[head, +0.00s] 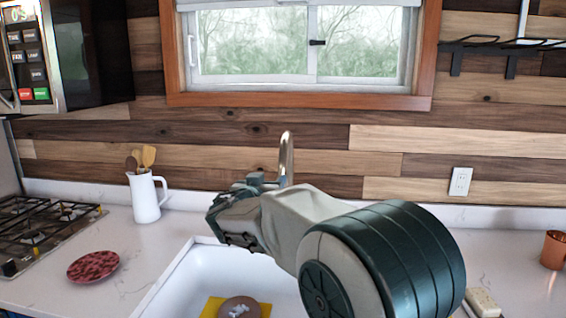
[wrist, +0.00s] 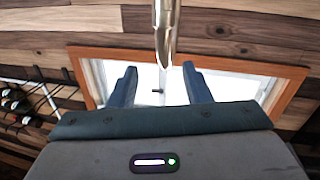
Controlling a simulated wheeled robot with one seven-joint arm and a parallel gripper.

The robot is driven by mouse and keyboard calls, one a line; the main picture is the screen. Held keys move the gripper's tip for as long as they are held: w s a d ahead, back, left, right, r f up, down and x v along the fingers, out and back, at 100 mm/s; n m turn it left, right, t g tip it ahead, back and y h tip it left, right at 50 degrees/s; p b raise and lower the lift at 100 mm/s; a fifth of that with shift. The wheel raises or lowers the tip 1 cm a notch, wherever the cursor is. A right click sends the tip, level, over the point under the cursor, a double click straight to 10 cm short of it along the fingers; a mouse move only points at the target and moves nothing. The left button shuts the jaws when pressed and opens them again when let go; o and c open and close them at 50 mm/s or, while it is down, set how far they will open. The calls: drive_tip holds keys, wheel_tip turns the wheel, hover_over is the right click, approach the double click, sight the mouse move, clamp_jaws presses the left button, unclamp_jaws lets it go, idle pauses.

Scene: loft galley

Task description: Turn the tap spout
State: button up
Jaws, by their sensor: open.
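The metal tap spout (head: 287,155) rises behind the sink and curves over at its top. Its lower part is hidden behind my arm. My gripper (head: 255,183) is just left of the spout in the head view, and its fingers are partly hidden. In the wrist view the spout (wrist: 166,30) comes in from the top edge, and its end lies between the lines of my two fingers (wrist: 160,75). The fingers are apart with nothing gripped. I cannot tell how far the spout is from them in depth.
The white sink (head: 185,272) holds a yellow item (head: 212,306) and a brown round item (head: 240,307). A red plate (head: 93,267), a white jug of utensils (head: 146,198) and a stove (head: 35,235) are left. A copper mug (head: 554,250) is right. A window (head: 300,45) is behind.

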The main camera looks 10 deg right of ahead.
sight(284, 164)
drive_tip(key=p+x, duration=0.2)
drive_tip(key=x, duration=0.2)
drive_tip(key=p+x, duration=0.2)
drive_tip(key=x, duration=0.3)
drive_tip(key=p+x, duration=0.2)
drive_tip(key=x, duration=0.2)
drive_tip(key=shift+w+a+r, duration=0.15)
drive_tip(key=shift+w+r, duration=0.1)
drive_tip(key=shift+w, duration=0.3)
drive_tip(key=shift+c, duration=0.3)
clamp_jaws()
